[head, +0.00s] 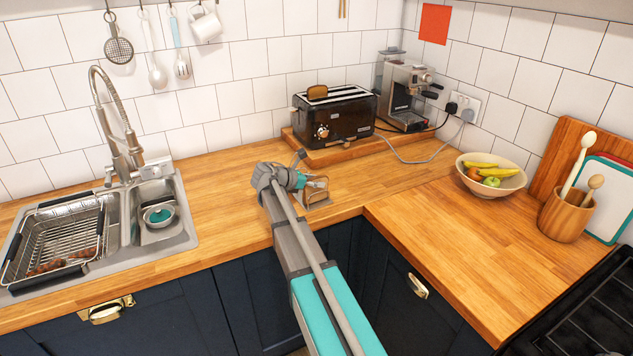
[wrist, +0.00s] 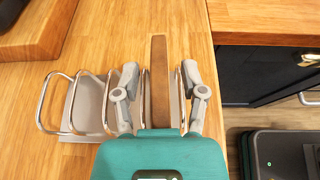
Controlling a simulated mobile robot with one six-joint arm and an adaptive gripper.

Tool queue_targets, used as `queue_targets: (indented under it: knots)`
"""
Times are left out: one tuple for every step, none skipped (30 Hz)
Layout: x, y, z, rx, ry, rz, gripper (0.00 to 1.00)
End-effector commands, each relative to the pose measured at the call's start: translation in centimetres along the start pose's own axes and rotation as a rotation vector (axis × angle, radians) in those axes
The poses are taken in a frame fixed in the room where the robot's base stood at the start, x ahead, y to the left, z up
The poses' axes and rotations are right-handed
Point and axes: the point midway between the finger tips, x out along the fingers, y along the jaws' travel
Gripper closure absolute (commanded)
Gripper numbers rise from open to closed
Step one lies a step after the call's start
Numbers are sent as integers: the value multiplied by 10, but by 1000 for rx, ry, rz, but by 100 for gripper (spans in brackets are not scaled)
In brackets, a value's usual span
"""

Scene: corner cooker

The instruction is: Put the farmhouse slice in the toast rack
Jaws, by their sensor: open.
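The wire toast rack (wrist: 88,105) stands on the wooden counter with its loops in a row; in the head view it (head: 316,204) is partly hidden by my arm. A brown bread slice (wrist: 159,90) stands upright, edge-on, between loops at the rack's right end. My gripper (wrist: 160,68) is open, with one finger on each side of this slice and a gap to each. Another browned slice (head: 317,92) pokes out of the toaster (head: 334,116). I cannot tell from looks which slice is the farmhouse one.
The toaster stands on a wooden board (head: 345,150) behind the rack, beside a coffee machine (head: 405,95). A fruit bowl (head: 491,181) is to the right, the sink (head: 155,210) to the left. The counter's front edge is close to the rack.

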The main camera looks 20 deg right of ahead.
Motion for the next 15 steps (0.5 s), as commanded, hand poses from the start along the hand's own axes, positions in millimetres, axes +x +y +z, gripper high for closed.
queue_targets:
  knots:
    - [0, 0, 0, 0, 0, 0, 46]
    - [0, 0, 0, 0, 0, 0, 46]
    - [0, 0, 0, 0, 0, 0, 46]
    - [0, 0, 0, 0, 0, 0, 46]
    - [0, 0, 1, 0, 0, 0, 46]
    - [0, 0, 2, 0, 0, 0, 46]
    - [-1, 0, 2, 0, 0, 0, 46]
    - [-1, 0, 3, 0, 0, 0, 46]
    - [-2, 0, 4, 0, 0, 0, 46]
    - [-4, 0, 4, 0, 0, 1, 46]
    - [-7, 0, 4, 0, 0, 1, 46]
    - [-11, 0, 4, -1, 0, 0, 46]
    - [-14, 0, 4, -1, 0, 0, 46]
    - [-18, 0, 4, -1, 0, 1, 46]
    - [-24, 0, 5, -1, 0, 2, 46]
